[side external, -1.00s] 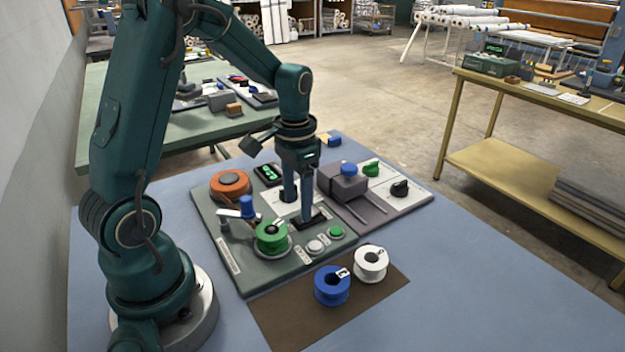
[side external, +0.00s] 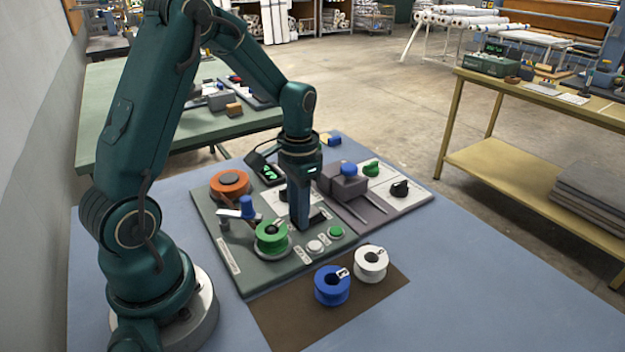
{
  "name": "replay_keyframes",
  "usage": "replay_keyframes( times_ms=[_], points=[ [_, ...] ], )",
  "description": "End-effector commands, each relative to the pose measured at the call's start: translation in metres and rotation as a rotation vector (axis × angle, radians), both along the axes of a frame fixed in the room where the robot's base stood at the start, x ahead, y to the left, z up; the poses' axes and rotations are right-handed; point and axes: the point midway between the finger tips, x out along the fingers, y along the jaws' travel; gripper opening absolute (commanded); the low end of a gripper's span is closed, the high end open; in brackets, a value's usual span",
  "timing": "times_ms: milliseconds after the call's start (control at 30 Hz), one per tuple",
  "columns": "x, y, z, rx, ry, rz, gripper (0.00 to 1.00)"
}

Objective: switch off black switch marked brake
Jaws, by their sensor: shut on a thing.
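The control panel (side external: 222,235) is a grey-green plate on the blue table. A black switch (side external: 318,215) sits on it, partly hidden behind my gripper. I cannot read its marking at this size. My gripper (side external: 300,222) points straight down at the switch, its fingers lined up one behind the other in this view. It is shut on the black switch, though the fingers hide the contact and the lever's position.
Close by are a green spool (side external: 270,238), a white button (side external: 315,246), a green button (side external: 336,231), an orange spool (side external: 230,184) and a blue-topped lever (side external: 246,207). A grey block (side external: 345,186) stands to the right. Blue (side external: 332,287) and white (side external: 370,265) spools sit in front.

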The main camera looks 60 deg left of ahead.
Motion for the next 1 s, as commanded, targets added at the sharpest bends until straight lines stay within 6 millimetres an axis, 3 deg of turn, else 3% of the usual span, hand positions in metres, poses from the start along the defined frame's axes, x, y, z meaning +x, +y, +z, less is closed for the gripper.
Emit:
replay_keyframes(
  times_ms=[700,1000],
  points=[
    [0.014,0.0,0.004,0.001,0.34,-0.001,0.0],
    [0.015,0.0,0.006,0.002,0.401,0.0,0.0]
  ],
)
